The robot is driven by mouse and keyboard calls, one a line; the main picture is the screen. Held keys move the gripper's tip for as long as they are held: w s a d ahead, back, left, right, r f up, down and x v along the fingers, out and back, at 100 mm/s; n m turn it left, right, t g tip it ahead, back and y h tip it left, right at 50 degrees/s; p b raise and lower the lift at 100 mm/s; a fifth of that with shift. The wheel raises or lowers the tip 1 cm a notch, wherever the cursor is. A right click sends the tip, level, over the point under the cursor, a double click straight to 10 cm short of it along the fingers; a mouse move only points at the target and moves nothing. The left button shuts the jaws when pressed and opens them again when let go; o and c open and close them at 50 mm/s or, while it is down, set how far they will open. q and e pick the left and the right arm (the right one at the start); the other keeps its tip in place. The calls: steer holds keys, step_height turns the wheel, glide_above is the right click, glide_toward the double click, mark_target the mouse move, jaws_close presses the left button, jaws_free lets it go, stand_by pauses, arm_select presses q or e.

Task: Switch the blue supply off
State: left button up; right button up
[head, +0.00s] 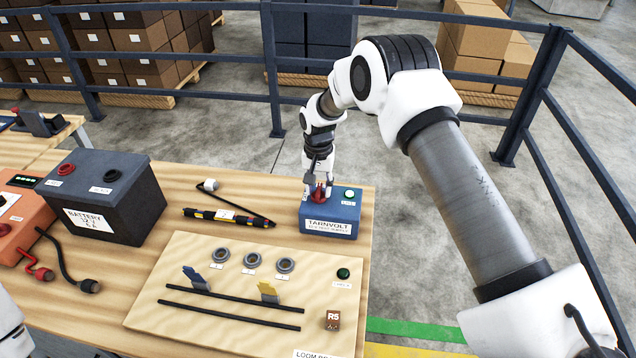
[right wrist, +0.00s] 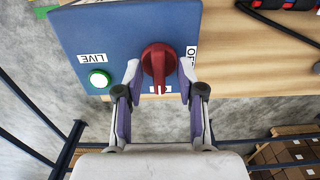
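The blue supply (head: 330,219), labelled TARNVOLT, stands at the bench's right back corner. It also fills the upper left of the right wrist view (right wrist: 120,30). Its red rotary knob (right wrist: 157,62) has its grip bar pointing toward a partly hidden label, not toward the OFF label at its right. The green lamp (right wrist: 98,79) beside LIVE looks lit. My right gripper (right wrist: 160,82) is open, with one finger on each side of the knob and small gaps showing. In the head view, my right gripper (head: 319,190) reaches down over the supply. My left gripper is out of view.
A dark battery (head: 105,195) and an orange unit (head: 25,215) stand at the left. A loom board (head: 230,320) lies in front. Railings (head: 200,93) run behind the bench.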

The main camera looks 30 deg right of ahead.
steer(key=shift+w+d+f, duration=0.15)
steer(key=shift+f, duration=0.15)
steer(key=shift+s+r, duration=0.2)
jaws_close()
steer(key=shift+f+n, duration=0.1)
steer(key=shift+n, duration=0.3)
steer(key=n+b, duration=0.1)
steer(key=n, duration=0.2)
steer(key=n+b, duration=0.1)
steer(key=n, duration=0.3)
steer(key=n+b, duration=0.1)
steer(key=n, duration=0.9)
steer(key=shift+s+b, duration=0.1)
steer(key=shift+b, duration=0.2)
